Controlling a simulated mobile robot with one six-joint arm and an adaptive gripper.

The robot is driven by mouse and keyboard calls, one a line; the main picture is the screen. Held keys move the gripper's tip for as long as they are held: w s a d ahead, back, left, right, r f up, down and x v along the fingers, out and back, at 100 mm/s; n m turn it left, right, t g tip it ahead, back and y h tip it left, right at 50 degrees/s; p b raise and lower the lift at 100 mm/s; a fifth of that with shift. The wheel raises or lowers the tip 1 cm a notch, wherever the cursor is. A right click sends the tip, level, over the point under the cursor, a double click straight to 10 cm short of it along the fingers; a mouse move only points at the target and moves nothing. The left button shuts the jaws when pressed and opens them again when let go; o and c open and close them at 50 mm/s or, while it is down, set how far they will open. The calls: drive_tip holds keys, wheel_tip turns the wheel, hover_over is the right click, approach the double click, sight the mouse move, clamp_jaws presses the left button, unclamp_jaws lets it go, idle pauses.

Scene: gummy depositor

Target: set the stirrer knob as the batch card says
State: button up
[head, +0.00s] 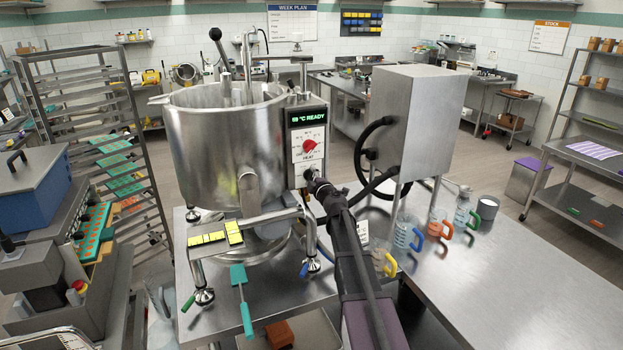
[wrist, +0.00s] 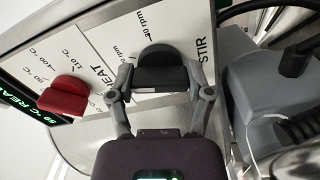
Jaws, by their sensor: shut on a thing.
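The steel kettle (head: 215,135) carries a control panel (head: 308,150) with a green display (head: 308,116) ending in READY. The black stirrer knob (wrist: 160,56) sits on the white STIR plate (wrist: 192,15) in the wrist view. Rpm marks surround it, only partly legible. My gripper (wrist: 161,78) is shut on this knob, one finger on each side. In the head view my gripper (head: 318,184) covers most of the knob. The red HEAT knob (head: 309,146) is just above it; it also shows in the wrist view (wrist: 63,95).
A steel cabinet (head: 415,105) with black cables stands right of the panel. Jugs with coloured handles, including a blue one (head: 408,232), stand on the steel table (head: 520,285). The table's right side is clear.

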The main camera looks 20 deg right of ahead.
drive_tip(key=shift+w+m, duration=0.1)
drive_tip(key=shift+m, duration=1.2)
drive_tip(key=o, duration=1.1)
drive_tip(key=shift+o, duration=0.2)
drive_tip(key=shift+s, duration=0.2)
drive_tip(key=s, duration=1.1)
drive_tip(key=shift+s+d, duration=0.35)
drive_tip(key=shift+m+h, duration=0.3)
drive_tip(key=shift+m, duration=0.1)
